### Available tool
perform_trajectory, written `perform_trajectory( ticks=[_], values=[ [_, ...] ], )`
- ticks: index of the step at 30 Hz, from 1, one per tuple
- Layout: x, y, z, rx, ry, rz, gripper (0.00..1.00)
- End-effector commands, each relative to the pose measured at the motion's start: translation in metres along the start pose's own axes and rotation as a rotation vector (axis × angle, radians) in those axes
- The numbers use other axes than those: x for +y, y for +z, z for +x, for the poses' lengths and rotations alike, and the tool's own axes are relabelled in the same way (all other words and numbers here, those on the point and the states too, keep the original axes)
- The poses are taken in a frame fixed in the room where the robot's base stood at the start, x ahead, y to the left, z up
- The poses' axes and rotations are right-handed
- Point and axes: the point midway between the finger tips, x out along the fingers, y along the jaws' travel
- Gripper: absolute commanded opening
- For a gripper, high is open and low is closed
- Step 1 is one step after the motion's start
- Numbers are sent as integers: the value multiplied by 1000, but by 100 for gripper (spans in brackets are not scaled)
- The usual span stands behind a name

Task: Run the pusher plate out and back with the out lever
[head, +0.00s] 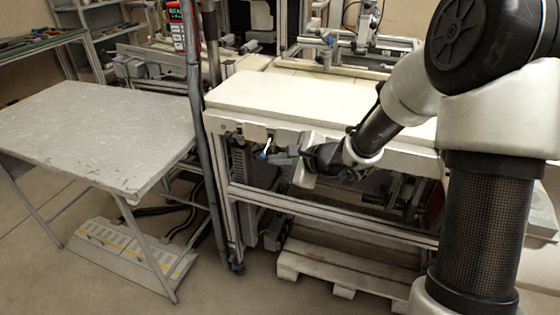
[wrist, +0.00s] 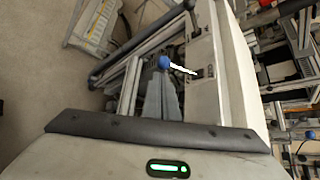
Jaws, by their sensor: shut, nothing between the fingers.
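The lever (head: 268,145) has a pale rod and a blue knob and sticks out from the front of the white-topped bench. In the wrist view its blue knob (wrist: 165,62) is just beyond my fingertips, with the white rod running right to the bench front. My gripper (head: 274,159) is in front of the bench with its fingers shut and empty, close beside the knob. In the wrist view the shut grey fingers (wrist: 161,78) point at the knob; I cannot tell whether they touch it. I cannot make out the pusher plate for certain.
The white bench top (head: 300,95) is bare. A scuffed grey table (head: 90,130) stands to the left, with a dark upright post (head: 195,110) between them. A wooden pallet (head: 345,265) lies under the bench. Machinery fills the back. Open floor lies in front.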

Motion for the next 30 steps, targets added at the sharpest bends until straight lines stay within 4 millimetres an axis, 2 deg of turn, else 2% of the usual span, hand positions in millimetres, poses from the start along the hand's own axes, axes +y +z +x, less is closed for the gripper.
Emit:
perform_trajectory(
  ticks=[30],
  values=[
    [-9, 13, -10, -4, 95, 109, 0]
  ],
)
